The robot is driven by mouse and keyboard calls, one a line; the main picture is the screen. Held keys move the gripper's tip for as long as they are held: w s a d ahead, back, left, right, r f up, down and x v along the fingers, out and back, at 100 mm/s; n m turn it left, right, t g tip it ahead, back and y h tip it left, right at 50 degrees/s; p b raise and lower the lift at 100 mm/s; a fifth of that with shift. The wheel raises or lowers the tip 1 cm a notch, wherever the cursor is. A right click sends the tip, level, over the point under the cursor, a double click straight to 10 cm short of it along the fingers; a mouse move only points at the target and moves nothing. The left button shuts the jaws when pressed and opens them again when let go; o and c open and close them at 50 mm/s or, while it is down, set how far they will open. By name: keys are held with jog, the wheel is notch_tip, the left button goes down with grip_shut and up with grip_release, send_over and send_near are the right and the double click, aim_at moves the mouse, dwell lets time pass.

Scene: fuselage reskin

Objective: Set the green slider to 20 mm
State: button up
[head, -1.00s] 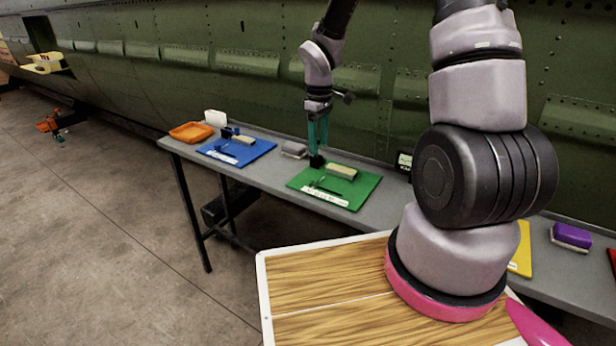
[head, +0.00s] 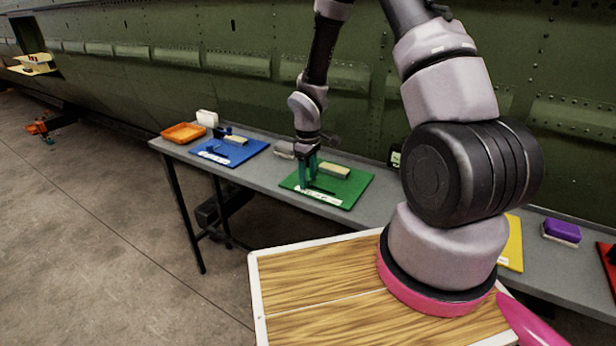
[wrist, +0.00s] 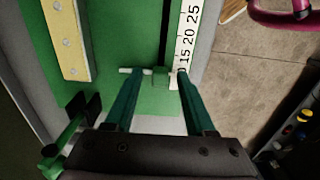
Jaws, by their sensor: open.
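The green board (head: 350,193) lies on the grey bench, with a dark slot and a white number scale along its front edge. In the wrist view the scale (wrist: 187,40) reads 15, 20, 25 going away from my gripper. The small green slider (wrist: 160,76) sits in the slot (wrist: 164,30), beside the scale a little short of the 15; its exact reading is partly hidden by a finger. My gripper (wrist: 156,82) is open, its two teal fingers on either side of the slider. Contact cannot be told. In the head view my gripper (head: 308,184) is low over the board and hides the slider.
A cream block (head: 334,171) stands on the green board behind the slot. A blue board (head: 215,155) and an orange tray (head: 183,132) are to the left on the bench. A yellow board (head: 513,245) and a purple block (head: 561,231) are to the right. The green fuselage wall stands behind.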

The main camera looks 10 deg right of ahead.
grip_shut()
dwell(1.4)
